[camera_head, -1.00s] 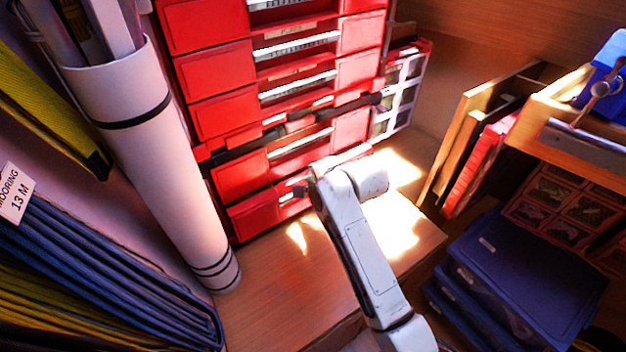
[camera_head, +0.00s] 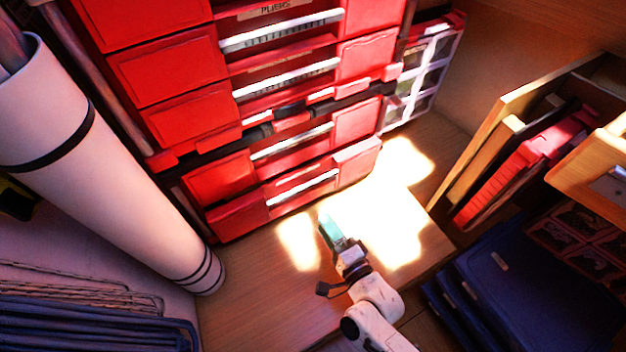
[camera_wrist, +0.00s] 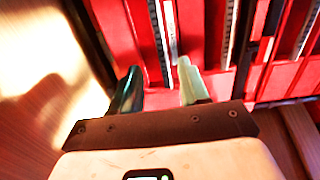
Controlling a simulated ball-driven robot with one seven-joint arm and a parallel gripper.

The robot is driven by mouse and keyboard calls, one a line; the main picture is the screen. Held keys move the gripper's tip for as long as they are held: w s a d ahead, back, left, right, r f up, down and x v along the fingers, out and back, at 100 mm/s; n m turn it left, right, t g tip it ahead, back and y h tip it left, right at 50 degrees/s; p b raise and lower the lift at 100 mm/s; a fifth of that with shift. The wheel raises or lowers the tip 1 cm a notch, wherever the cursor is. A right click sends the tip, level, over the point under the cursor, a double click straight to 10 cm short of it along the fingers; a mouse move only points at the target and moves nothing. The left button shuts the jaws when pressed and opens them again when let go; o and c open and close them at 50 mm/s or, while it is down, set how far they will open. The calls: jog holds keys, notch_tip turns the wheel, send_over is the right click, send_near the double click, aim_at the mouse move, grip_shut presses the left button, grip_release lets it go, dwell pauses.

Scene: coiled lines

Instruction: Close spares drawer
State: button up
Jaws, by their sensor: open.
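A red tool cabinet (camera_head: 186,118) with stacked drawers stands on the wooden surface in the head view. Its bottom drawer (camera_head: 242,213) has red ends and a pale handle strip. I cannot read a spares label, and I cannot tell which drawer is the spares drawer or how far any stands out. My gripper (camera_head: 329,222) is in front of the bottom drawer, low over the sunlit wood and apart from the drawer in this view. In the wrist view, my gripper (camera_wrist: 160,84) is open and empty, its two greenish fingers pointing toward the red drawer fronts (camera_wrist: 205,35).
A white rolled tube (camera_head: 120,190) leans at the cabinet's left. A clear-fronted organiser (camera_head: 425,70) stands at its right. Boards and a red case (camera_head: 515,175) stand further right, above blue bins (camera_head: 535,265). The wood (camera_head: 265,285) before the cabinet is clear.

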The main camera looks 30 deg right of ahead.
aim_at(304, 188)
jog(key=w, duration=1)
jog(key=shift+w+d, duration=0.2)
jog(key=shift+w, duration=0.05)
grip_shut()
jog(key=shift+r, duration=0.1)
jog(key=shift+w, duration=0.1)
